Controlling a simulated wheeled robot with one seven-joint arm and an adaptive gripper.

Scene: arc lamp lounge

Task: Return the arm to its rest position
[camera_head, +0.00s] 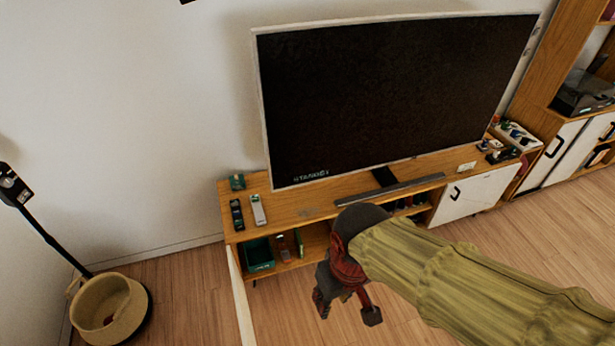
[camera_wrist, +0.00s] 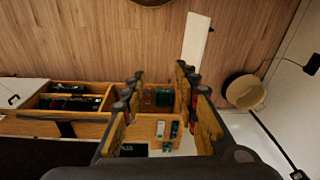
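My arm (camera_head: 470,285), in a yellow-green sleeve, reaches in from the lower right of the head view. My gripper (camera_head: 346,310), dark grey and red, hangs in front of the wooden TV cabinet (camera_head: 320,209), over the floor in the picture. In the wrist view my gripper (camera_wrist: 160,92) has its fingers spread apart with nothing held between them. The cabinet shows between and beyond the fingers. The sleeve and gripper hide part of the cabinet's lower front.
A large TV (camera_head: 390,95) stands on the cabinet. Two remotes (camera_head: 258,210) lie at its left end, and a green box (camera_head: 259,254) sits on the shelf below. A round beige basket (camera_head: 135,325) stands at the lower left.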

